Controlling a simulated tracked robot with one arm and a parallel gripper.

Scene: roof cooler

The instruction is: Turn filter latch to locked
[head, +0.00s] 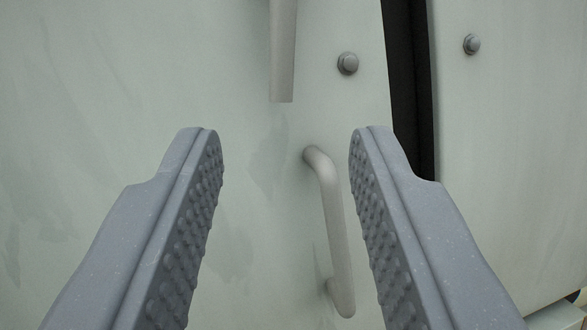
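My gripper (285,140) is open, with its two grey, studded fingers reaching up from the bottom of the head view. Nothing is held between them. A flat grey bar (284,60), which may be the filter latch, hangs straight down from the top edge, above the gap between the fingertips. Its upper part is out of view. A bent grey handle (338,235) on the pale panel shows between the fingers, closer to the right one. I cannot tell how far the fingers are from the handle or the bar.
The pale green-grey panel (100,80) fills most of the view. A bolt (347,63) sits right of the bar. A dark vertical gap (407,90) separates this panel from a second panel (520,150), which has its own bolt (472,44).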

